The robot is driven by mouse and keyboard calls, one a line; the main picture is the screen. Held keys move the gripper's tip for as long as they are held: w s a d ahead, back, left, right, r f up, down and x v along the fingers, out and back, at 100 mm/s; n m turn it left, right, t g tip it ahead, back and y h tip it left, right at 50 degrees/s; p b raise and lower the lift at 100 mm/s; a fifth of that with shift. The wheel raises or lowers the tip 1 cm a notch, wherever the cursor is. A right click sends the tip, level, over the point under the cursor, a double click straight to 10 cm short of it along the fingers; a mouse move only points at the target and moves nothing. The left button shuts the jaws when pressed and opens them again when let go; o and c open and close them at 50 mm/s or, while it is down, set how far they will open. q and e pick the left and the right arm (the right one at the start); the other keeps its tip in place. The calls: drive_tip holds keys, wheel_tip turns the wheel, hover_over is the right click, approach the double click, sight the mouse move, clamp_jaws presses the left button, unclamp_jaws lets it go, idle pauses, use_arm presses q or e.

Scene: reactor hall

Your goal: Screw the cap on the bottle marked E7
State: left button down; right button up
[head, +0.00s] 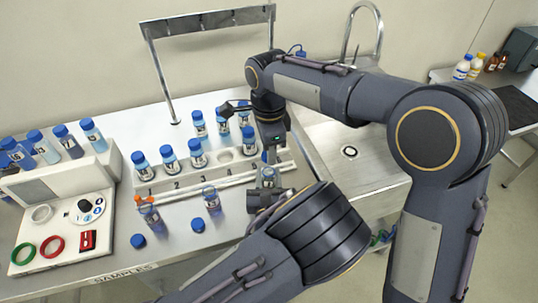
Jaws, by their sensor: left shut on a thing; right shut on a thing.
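A small clear bottle (268,176) with a label stands upright near the front right of the bench; its mark is too small to read. My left gripper (262,196) comes in from below and is shut on this bottle, partly hidden by my own arm. My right gripper (269,150) points down from above, right over the bottle, and is shut on a blue cap (265,157), mostly hidden by the fingers. I cannot tell whether the cap touches the bottle's neck.
Capped blue bottles stand in a white rack (190,175) behind. An open bottle (210,198), another bottle (149,215) with orange at its top and loose blue caps (138,241) (198,225) are to the left. A control panel (65,230) is far left; a sink (350,152) is right.

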sight(269, 180)
drive_tip(key=shift+f, duration=0.85)
drive_tip(key=shift+f, duration=0.9)
drive_tip(key=shift+f, duration=0.6)
drive_tip(key=m, duration=0.3)
drive_tip(key=o, duration=0.9)
drive_tip(key=shift+r, duration=0.1)
